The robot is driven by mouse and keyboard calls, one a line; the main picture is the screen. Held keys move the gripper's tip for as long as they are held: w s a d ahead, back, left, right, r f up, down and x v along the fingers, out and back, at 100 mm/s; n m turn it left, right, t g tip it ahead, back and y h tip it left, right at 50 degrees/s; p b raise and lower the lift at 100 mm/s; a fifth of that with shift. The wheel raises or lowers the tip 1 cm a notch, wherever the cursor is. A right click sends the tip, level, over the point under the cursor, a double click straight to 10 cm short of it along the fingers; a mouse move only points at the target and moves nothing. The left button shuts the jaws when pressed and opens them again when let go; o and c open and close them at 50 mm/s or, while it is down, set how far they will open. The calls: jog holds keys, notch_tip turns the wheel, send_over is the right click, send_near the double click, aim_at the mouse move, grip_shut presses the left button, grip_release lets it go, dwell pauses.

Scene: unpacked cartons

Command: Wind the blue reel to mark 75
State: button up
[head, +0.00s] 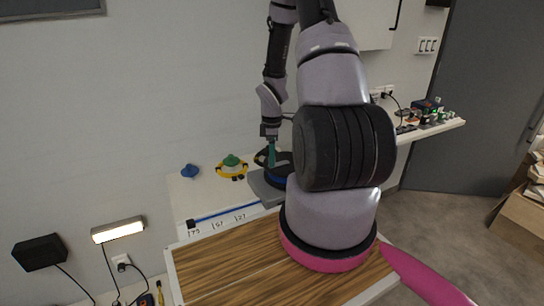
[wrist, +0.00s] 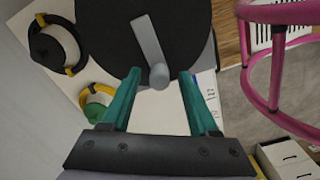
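The blue reel (head: 277,181) sits on a grey base at the back of the white bench, partly hidden by my arm. Its black top (wrist: 115,35) fills the upper middle of the wrist view, with a grey crank arm (wrist: 147,40) ending in a round knob (wrist: 159,75). My gripper (wrist: 159,74) has its two green fingers spread, one on each side of the knob, with gaps showing. Whether they are level with the knob I cannot tell. A blue strip (head: 230,212) runs left from the reel above printed marks (head: 218,225), too small to read surely.
A green cone in a yellow ring (head: 232,167) and a blue cone (head: 189,171) stand left of the reel. A wooden tabletop (head: 230,265) lies in front. A pink hoop frame (wrist: 275,60) is at right in the wrist view. A cluttered shelf (head: 430,128) is at right.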

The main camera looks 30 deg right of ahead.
jog(key=shift+r, duration=0.15)
notch_tip(320, 180, up, 11)
jog(key=shift+f, duration=0.2)
dwell(0.5)
